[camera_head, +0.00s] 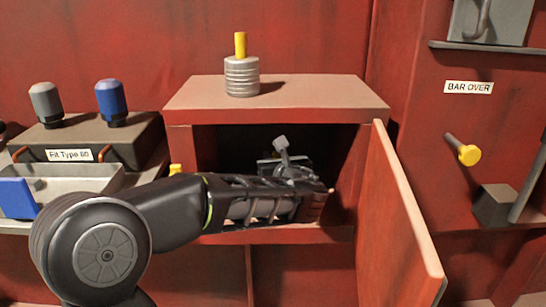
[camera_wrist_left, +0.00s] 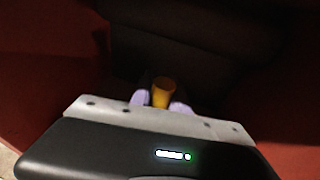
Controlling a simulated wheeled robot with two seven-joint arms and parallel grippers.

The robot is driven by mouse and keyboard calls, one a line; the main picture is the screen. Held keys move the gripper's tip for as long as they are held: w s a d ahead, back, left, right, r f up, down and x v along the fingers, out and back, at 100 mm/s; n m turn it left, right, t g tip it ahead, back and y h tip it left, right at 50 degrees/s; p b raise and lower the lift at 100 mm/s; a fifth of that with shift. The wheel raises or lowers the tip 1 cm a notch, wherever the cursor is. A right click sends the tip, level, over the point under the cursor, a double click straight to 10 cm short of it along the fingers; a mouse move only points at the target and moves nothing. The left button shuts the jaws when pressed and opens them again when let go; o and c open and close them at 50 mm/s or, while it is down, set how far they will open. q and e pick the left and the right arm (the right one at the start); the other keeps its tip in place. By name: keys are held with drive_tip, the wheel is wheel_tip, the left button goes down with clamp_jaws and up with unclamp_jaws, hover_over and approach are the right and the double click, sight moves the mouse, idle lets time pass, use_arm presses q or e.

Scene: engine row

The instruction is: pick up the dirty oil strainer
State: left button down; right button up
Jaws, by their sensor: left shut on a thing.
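My left arm reaches from the left into the open red cabinet in the head view. My left gripper (camera_wrist_left: 161,104) has its pale fingertips closed on an orange-yellow handle (camera_wrist_left: 162,92) in the left wrist view. The handle looks like a strainer's, and its body is hidden or too dark to make out. In the head view my wrist hides the fingertips and the held thing. A ribbed metal strainer (camera_head: 242,78) with a yellow handle stands upright on top of the cabinet, apart from my gripper. My right gripper is not in view.
The cabinet (camera_head: 200,100) has its door (camera_head: 400,220) swung open on the right. At the left are a metal tray (camera_head: 85,180) and a block labelled "Fit Type 60" (camera_head: 90,140) with grey and blue knobs. A yellow-ended bar (camera_head: 467,154) sticks out at the right.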

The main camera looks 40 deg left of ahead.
use_arm(q)
drive_tip(key=f+p+v, duration=0.3)
drive_tip(key=v, duration=1.3)
drive_tip(key=shift+s+d+f, duration=0.15)
drive_tip(key=shift+s+d, duration=0.1)
drive_tip(key=shift+s, duration=0.1)
